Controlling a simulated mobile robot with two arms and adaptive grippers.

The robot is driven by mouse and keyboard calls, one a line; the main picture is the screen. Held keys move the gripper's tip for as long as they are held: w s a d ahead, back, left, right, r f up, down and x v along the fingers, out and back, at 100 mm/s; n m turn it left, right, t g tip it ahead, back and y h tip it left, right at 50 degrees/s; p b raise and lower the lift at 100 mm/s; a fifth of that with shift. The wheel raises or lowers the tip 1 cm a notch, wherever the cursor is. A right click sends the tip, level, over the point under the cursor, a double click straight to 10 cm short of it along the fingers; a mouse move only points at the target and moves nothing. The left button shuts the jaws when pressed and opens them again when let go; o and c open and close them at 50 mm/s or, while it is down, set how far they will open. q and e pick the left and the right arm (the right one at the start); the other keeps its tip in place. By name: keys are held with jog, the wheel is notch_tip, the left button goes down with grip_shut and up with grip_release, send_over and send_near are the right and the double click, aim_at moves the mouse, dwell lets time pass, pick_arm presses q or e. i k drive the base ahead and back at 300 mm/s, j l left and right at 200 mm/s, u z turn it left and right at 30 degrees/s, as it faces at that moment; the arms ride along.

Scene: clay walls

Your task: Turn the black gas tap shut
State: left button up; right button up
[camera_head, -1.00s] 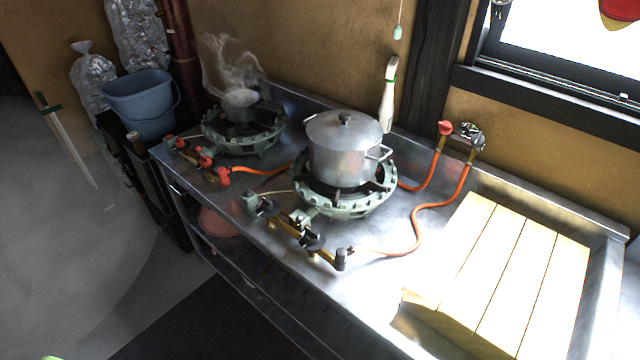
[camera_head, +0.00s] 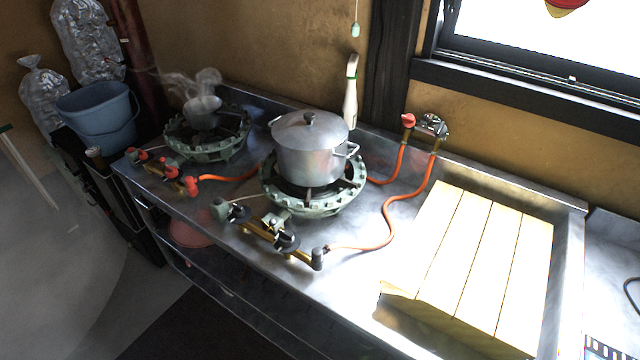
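A black-handled tap (camera_head: 287,242) sits on the brass pipe in front of the nearer green gas burner (camera_head: 330,204). Another dark knob (camera_head: 238,213) is on the same burner's fittings, to the left. On the back wall, a dark and chrome gas fitting (camera_head: 434,127) sits beside a red-handled tap (camera_head: 408,120). Orange hoses (camera_head: 388,215) run from the wall fittings to the burners. I cannot tell from this view which way the dark handles are set, and no flame is clearly visible. Neither of my grippers is in view.
A lidded pot (camera_head: 308,150) stands on the nearer burner. A small steaming pan (camera_head: 202,112) is on the farther burner (camera_head: 208,148), which has red taps (camera_head: 190,186). Wooden slats (camera_head: 470,260) cover the right side of the steel counter (camera_head: 350,285). A blue bucket (camera_head: 97,118) stands left.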

aim_at(440, 130)
jog(key=j+z, duration=0.2)
jog(key=z, duration=0.9)
jog(key=i+j, duration=0.05)
